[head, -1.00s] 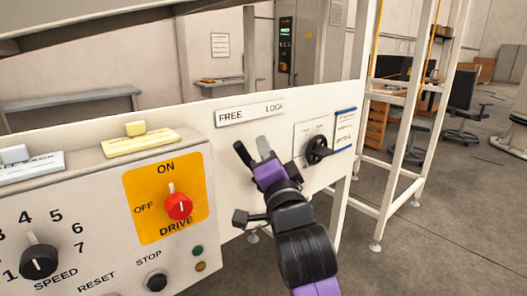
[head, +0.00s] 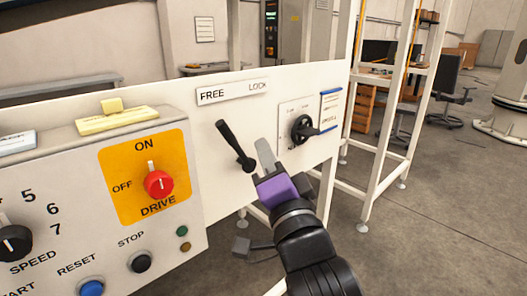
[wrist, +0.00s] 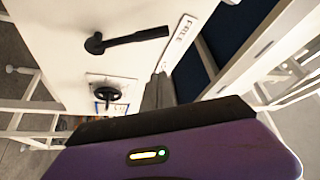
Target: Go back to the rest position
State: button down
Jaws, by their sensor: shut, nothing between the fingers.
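My gripper (head: 266,155) is in front of the white panel in the head view, its fingers together and empty. It also shows in the wrist view (wrist: 159,82), with the fingers pointing at the panel. A black lever (head: 236,146) sits on the panel just left of the fingers, under the FREE/LOCK label (head: 232,93). The lever's handle tilts up and left, toward FREE. In the wrist view the lever (wrist: 128,39) lies apart from the fingers, with a visible gap.
A black rotary switch (head: 303,128) is on the panel right of my gripper. The control box (head: 60,180) with the red drive knob (head: 159,184) and speed knob (head: 13,244) stands at left. A white frame (head: 390,120) rises at right. Open floor (head: 440,210) lies beyond.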

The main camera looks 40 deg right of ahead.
dwell(0.3)
jog(key=s+a+r+n+t+y, duration=0.1)
jog(key=a+r+n+t+y, duration=0.2)
jog(key=n, duration=0.4)
jog(key=s+a+f+n+y+p, duration=0.1)
jog(key=s+a+f+n+y, duration=0.25)
jog(key=f, duration=0.25)
jog(key=s+a+f+n+y+p, duration=0.2)
jog(key=s+a+f+n, duration=0.15)
jog(key=f+n, duration=0.2)
jog(key=s+f+g+p, duration=0.1)
jog(key=s+f, duration=0.3)
jog(key=s, duration=0.4)
jog(key=s+f+g+p, duration=0.2)
jog(key=s+f+g, duration=0.2)
jog(key=s, duration=0.4)
jog(key=s+a+f+n+g+p, duration=0.1)
jog(key=s+f+g, duration=0.1)
jog(key=s+f, duration=0.3)
jog(key=s, duration=0.3)
jog(key=shift+f+g, duration=0.3)
jog(key=shift+f, duration=0.1)
jog(key=shift+a, duration=0.1)
